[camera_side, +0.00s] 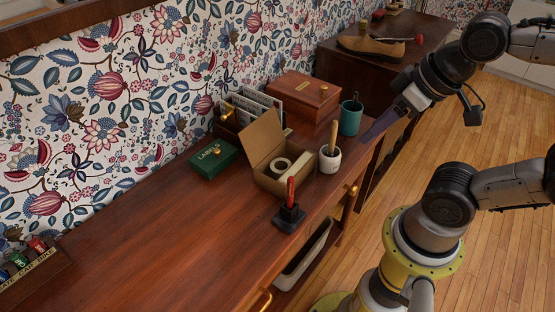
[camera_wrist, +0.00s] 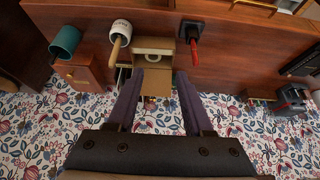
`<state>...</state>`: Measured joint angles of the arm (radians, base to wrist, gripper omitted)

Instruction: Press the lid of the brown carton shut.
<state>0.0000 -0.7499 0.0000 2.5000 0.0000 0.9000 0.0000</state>
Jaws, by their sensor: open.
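The brown carton (camera_side: 265,182) stands on the wooden sideboard with its lid (camera_side: 263,138) raised, tilted back toward the wall. A tape roll (camera_side: 281,167) and a pale block lie inside it. In the wrist view the carton (camera_wrist: 153,46) is ahead of my gripper, and its lid (camera_wrist: 157,83) shows between the fingers in the picture. My gripper (camera_side: 371,137) is open and empty. In the side view it is to the right of the carton, apart from it, past the teal cup. The wrist view shows both fingers (camera_wrist: 158,75) spread.
A white mortar with pestle (camera_side: 330,159) stands close to the carton's right, with a teal cup (camera_side: 351,118) beyond. A red-handled stamp (camera_side: 290,214) stands in front. A green box (camera_side: 213,159), letter rack (camera_side: 229,113) and wooden box (camera_side: 303,98) are behind. The sideboard's left is mostly clear.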

